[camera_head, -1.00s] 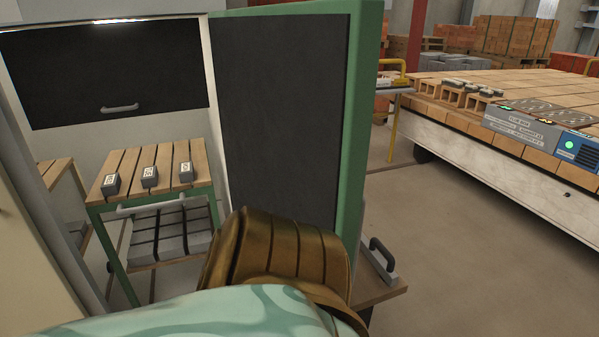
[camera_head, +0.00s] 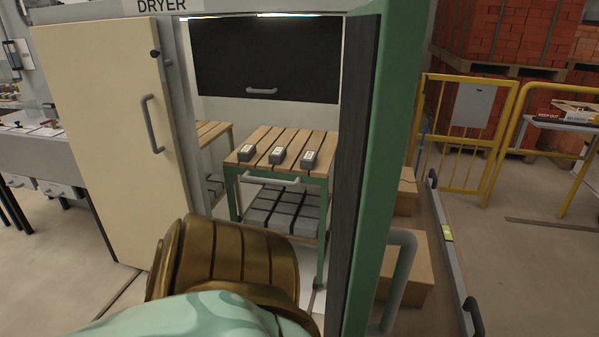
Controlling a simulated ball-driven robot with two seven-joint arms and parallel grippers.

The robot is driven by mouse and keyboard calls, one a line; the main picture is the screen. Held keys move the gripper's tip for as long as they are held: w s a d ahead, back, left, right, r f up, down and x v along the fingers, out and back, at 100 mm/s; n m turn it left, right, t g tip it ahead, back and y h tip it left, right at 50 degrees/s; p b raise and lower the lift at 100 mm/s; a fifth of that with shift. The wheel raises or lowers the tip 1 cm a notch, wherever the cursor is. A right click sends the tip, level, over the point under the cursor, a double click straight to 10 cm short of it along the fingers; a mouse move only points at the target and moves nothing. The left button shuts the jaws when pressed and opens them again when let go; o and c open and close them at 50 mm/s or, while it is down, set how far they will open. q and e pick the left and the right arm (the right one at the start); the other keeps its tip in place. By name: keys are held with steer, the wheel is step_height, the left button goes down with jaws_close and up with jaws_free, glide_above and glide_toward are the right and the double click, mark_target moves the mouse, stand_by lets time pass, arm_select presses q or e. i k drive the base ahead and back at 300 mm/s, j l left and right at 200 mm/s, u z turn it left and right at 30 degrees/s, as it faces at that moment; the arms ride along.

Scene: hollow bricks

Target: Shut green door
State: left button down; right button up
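The green door (camera_head: 398,130) of the dryer stands open. I see it nearly edge-on, with its dark inner panel (camera_head: 357,150) facing left and a grey handle (camera_head: 402,275) on its right side. The dryer's opening shows to the left of the door. A bronze-coloured, ribbed part of my own arm (camera_head: 235,258) with a pale green sleeve fills the bottom centre, in front of the opening. Neither gripper's fingers show. I cannot tell from this view whether the arm touches the door; they appear apart.
Inside the dryer is a green-framed cart (camera_head: 280,160) with wooden slats and several small grey blocks. A closed cream door (camera_head: 110,130) stands left of the opening. A yellow fence (camera_head: 480,130) stands behind.

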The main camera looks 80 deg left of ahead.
mark_target(384, 39)
steer(key=i+u, duration=0.15)
steer(key=u, duration=0.3)
steer(key=i+l+u, duration=0.1)
steer(key=u, duration=0.35)
steer(key=i+l+u, duration=0.2)
steer(key=u, duration=0.3)
steer(key=i+l+u, duration=0.15)
steer(key=u, duration=0.3)
steer(key=l+u, duration=0.25)
steer(key=u, duration=0.2)
steer(key=i+l+u, duration=0.1)
steer(key=l+u, duration=0.15)
steer(key=u, duration=0.2)
steer(key=l+u, duration=0.3)
steer(key=i+l, duration=0.05)
steer(key=l, duration=0.05)
